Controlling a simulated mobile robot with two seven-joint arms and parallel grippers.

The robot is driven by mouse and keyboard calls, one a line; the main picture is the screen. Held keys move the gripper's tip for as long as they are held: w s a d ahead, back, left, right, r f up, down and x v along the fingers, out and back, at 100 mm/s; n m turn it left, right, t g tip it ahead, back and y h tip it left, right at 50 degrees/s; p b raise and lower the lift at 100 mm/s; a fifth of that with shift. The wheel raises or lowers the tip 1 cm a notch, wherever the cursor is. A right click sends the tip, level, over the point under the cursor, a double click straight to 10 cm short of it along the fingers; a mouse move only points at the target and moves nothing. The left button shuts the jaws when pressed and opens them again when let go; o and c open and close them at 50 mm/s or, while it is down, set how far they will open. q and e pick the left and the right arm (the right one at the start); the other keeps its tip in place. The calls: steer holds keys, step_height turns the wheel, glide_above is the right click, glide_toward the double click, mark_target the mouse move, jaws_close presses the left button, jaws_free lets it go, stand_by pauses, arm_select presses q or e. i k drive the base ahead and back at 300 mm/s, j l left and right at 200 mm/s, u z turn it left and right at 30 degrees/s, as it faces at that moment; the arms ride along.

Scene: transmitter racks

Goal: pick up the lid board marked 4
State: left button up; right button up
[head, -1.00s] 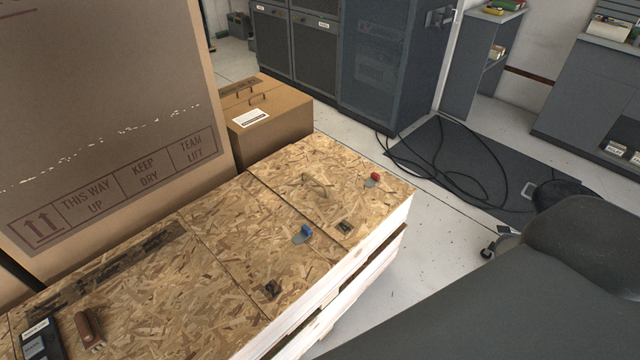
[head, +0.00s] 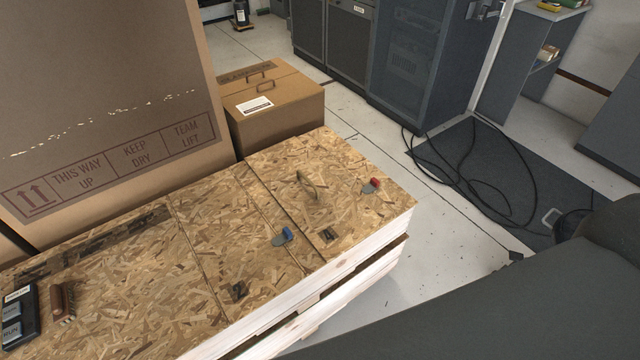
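A crate's top is made of speckled chipboard lid boards. The right end board (head: 350,205) has a small loop handle (head: 306,186) standing on it and a dark mark (head: 327,235) near its front edge. The board to its left (head: 215,225) has another dark mark (head: 238,291) at its front edge. I cannot read either mark clearly, so I cannot tell which board is the 4. A blue-handled scraper (head: 283,237) lies near the seam between them. A red-handled scraper (head: 372,186) lies on the right end board. Neither of my grippers is in view.
A wooden-handled brush (head: 62,300) and a dark labelled tray (head: 17,318) lie at the left. A tall carton (head: 110,90) and a smaller box (head: 275,112) stand behind. Cables (head: 470,185) lie on a dark floor mat. A dark grey form blocks the lower right.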

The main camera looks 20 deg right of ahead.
mark_target(331, 217)
steer(key=l, duration=0.8)
steer(key=i+l, duration=0.1)
steer(key=l, duration=0.7)
